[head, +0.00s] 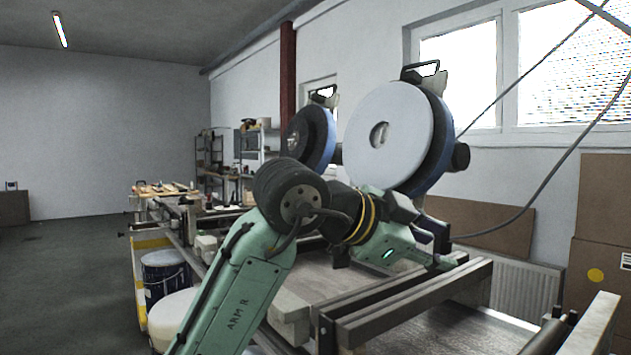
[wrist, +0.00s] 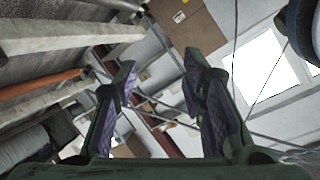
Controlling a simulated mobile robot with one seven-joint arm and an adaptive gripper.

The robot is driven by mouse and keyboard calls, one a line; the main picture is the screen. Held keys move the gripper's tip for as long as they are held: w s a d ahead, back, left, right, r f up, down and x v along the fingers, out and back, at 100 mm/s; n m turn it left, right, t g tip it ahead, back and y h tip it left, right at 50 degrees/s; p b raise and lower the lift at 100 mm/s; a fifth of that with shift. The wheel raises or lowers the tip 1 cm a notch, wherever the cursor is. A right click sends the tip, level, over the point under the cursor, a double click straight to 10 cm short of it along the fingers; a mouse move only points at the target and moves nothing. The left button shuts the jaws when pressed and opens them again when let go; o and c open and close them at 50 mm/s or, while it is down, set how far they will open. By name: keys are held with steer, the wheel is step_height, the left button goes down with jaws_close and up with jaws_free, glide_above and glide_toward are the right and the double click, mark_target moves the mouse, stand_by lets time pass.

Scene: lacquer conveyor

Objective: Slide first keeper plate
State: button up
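My gripper (wrist: 161,78) is open in the wrist view, with a wide gap between its green fingers with purple pads. Nothing is held between them; only background shows through the gap. In the head view my gripper (head: 444,246) is beyond my green arm, just above the dark rails of the conveyor (head: 400,300). I cannot pick out a keeper plate with certainty in either view; it may be hidden behind my arm or too small to tell.
Two large discs on blue-black mounts, one white (head: 390,135) and one dark (head: 303,140), stand behind my arm. A paint bucket (head: 165,275) is at the left of the conveyor. Cardboard boxes (head: 603,215) stand at right. Cables hang at upper right.

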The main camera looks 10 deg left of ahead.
steer(key=a+r+n+t+b, duration=0.1)
steer(key=a+r+n+t, duration=0.2)
steer(key=a+r+t, duration=0.2)
steer(key=a+r+n+t+b, duration=0.1)
steer(key=a+r+n+t, duration=0.2)
steer(key=a+r+t, duration=0.2)
steer(key=shift+s+a+n+t, duration=0.4)
steer(key=shift+a+t, duration=1.1)
steer(key=shift+a, duration=1.85)
steer(key=shift+w, duration=0.1)
steer(key=shift+c, duration=0.3)
